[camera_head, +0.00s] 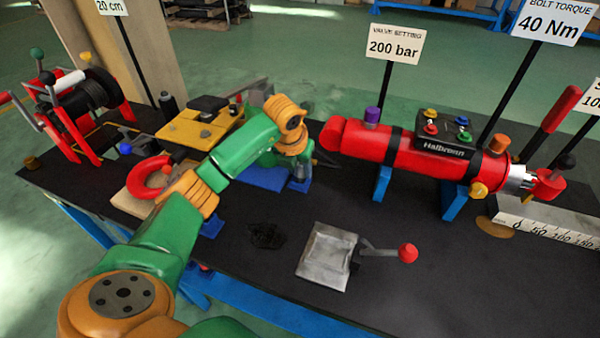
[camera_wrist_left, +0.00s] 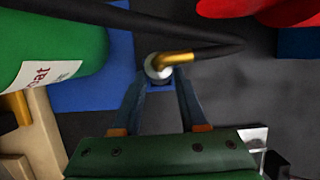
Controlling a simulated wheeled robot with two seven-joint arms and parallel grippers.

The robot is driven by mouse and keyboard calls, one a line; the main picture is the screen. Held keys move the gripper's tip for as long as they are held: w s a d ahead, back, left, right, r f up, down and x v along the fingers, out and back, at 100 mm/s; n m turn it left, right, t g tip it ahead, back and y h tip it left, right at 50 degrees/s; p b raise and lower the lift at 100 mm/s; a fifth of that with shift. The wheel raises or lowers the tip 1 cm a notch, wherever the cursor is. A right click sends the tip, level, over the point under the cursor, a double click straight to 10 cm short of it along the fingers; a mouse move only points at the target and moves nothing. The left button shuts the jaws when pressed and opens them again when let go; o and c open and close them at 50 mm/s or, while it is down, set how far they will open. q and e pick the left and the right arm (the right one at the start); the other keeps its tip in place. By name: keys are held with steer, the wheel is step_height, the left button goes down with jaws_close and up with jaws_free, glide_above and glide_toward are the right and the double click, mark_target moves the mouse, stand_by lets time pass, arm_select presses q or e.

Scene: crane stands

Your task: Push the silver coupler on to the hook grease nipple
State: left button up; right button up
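The silver coupler (camera_wrist_left: 157,69) shows in the left wrist view as a round silver end with a brass elbow (camera_wrist_left: 176,59) and a black hose running off to the right and up. My left gripper (camera_wrist_left: 162,76) has its two blue-grey fingertips close in against the coupler, one on each side. In the head view my left gripper (camera_head: 300,184) points down near the middle of the bench, and the coupler cannot be made out there. A red hook (camera_head: 148,178) lies at the left on a pale wooden block. Its grease nipple cannot be made out. My right gripper is not in view.
A green cylinder (camera_wrist_left: 50,45) lies beside the gripper over a blue support. A red cylinder (camera_head: 375,150) on blue stands is to the right. A metal block (camera_head: 328,255) with a red-knobbed lever is in front.

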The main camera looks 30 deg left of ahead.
mark_target(301, 164)
arm_select(q)
jaws_close()
steer(key=shift+r+p, duration=2.05)
steer(key=shift+r, duration=0.3)
steer(key=shift+f, duration=0.1)
